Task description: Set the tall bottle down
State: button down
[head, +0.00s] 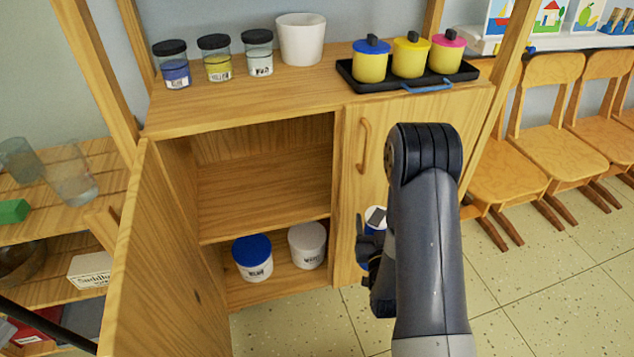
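My gripper (368,250) is in front of the closed right door of the wooden cabinet, mostly hidden behind my own arm. It appears shut on a white and blue container, which I take to be the tall bottle (375,214). The top of the bottle is white with a dark patch. Its lower part is hidden by my gripper and arm, so its full height cannot be seen. It is held in front of the cabinet, to the right of the open compartment.
The cabinet's left door (165,265) stands open. The upper shelf (262,190) inside is empty; below are a blue-lidded tub (253,262) and a white tub (308,250). On top are jars (216,62), a white pot (301,42) and a black tray (455,78) with yellow pots.

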jog(key=a+r+n+g+y, duration=0.2)
jog(key=a+r+n+y, duration=0.1)
jog(key=a, duration=0.7)
jog(key=w+a+r+n+g+y, duration=0.1)
jog(key=a+r+n+g+y, duration=0.1)
jog(key=a+r+y, duration=0.4)
jog(key=w+a+r+n+g+y, duration=0.1)
jog(key=a+r+n+y, duration=0.3)
jog(key=a+r, duration=0.4)
jog(key=a+n+g, duration=0.1)
jog(key=a, duration=0.5)
jog(key=shift+y, duration=0.4)
jog(key=shift+w, duration=0.1)
